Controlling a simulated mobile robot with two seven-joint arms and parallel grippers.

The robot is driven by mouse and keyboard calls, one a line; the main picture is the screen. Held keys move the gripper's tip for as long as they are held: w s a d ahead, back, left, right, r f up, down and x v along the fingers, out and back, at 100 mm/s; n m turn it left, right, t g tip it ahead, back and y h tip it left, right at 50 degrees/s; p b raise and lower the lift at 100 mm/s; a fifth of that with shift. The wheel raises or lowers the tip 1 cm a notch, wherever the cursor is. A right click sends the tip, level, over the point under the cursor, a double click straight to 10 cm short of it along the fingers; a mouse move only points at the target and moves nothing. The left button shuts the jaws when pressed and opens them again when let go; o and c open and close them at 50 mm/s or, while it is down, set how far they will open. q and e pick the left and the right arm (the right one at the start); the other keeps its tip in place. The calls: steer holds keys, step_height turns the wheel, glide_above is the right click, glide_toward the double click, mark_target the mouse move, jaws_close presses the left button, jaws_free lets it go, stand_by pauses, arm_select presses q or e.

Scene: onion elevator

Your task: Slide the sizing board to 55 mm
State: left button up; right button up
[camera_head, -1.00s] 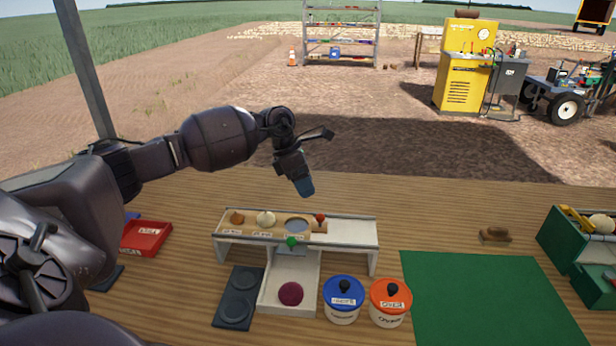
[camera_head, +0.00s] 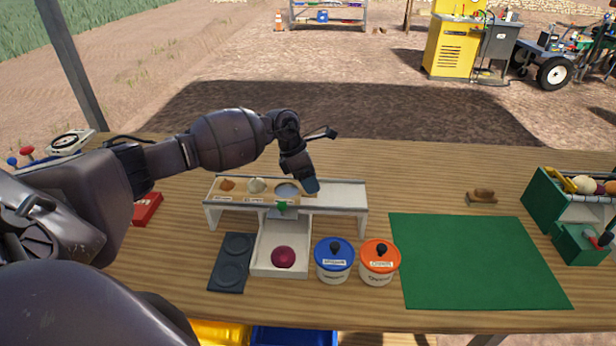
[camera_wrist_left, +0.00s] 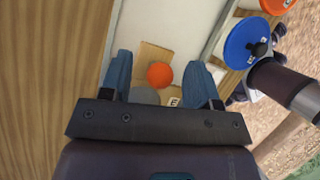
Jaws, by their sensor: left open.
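The sizing board (camera_head: 244,190) is a light wooden strip lying in the left part of the white raised rail stand (camera_head: 345,195). Its round opening (camera_head: 287,191) is near its right end. Labels on its front edge are too small to read. My left gripper (camera_head: 312,186) points down at the board's right end and hides the red knob in the head view. In the left wrist view the red knob (camera_wrist_left: 160,75) sits between the two blue fingers of my left gripper (camera_wrist_left: 160,82), with gaps on both sides. My right gripper is out of view.
A green knob (camera_head: 282,206) is on the stand's front, above a white chute with a red onion (camera_head: 283,257). Blue-lidded (camera_head: 334,252) and orange-lidded (camera_head: 380,255) tubs stand in front. A dark two-ring plate (camera_head: 232,262) lies left. The rail right of my gripper is clear.

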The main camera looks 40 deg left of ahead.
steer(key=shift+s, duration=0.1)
arm_select(q)
jaws_close()
steer(key=shift+w+d+b, duration=0.15)
steer(key=shift+w+d, duration=0.2)
steer(key=shift+d, duration=0.25)
steer(key=shift+w+d+b, duration=0.15)
steer(key=shift+w+d, duration=0.15)
steer(key=shift+d, duration=0.25)
steer(key=shift+w+d+b, duration=0.25)
steer(key=shift+w+d, duration=0.25)
steer(key=shift+d, duration=0.25)
steer(key=shift+w+d+b, duration=0.2)
steer(key=shift+w+d, duration=0.25)
steer(key=shift+d, duration=0.25)
steer(key=shift+w+d, duration=0.2)
steer(key=shift+d, duration=0.15)
steer(key=shift+w+d, duration=0.35)
steer(key=shift+d, duration=0.25)
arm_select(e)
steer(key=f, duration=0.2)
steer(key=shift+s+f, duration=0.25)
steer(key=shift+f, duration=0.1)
